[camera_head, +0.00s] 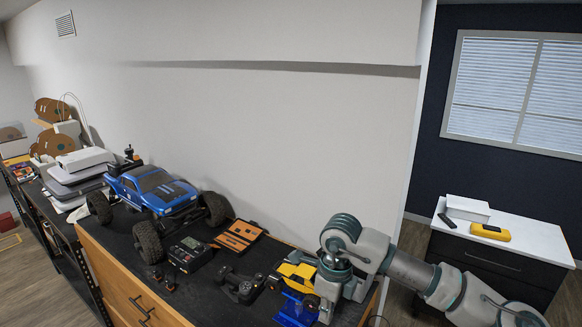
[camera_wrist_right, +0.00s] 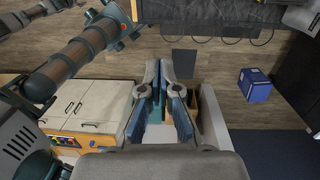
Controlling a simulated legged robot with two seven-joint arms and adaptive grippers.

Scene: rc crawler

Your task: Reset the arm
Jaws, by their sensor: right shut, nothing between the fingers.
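My right arm comes in from the lower right of the head view. It bends at a grey joint above the front right end of the dark workbench (camera_head: 210,285) and drops downward there. The fingertips cannot be made out in the head view. In the right wrist view my right gripper (camera_wrist_right: 159,66) points ahead with its two fingers close together, shut and empty. Beyond it are wood floor and furniture. My left gripper is not in view.
A blue RC truck (camera_head: 155,190), a charger (camera_head: 190,253), an orange case (camera_head: 238,235), a controller (camera_head: 238,287), a yellow car body (camera_head: 298,272) and a blue stand (camera_head: 292,314) crowd the bench. A white-topped cabinet (camera_head: 520,235) stands right. A blue box (camera_wrist_right: 256,86) sits on the floor.

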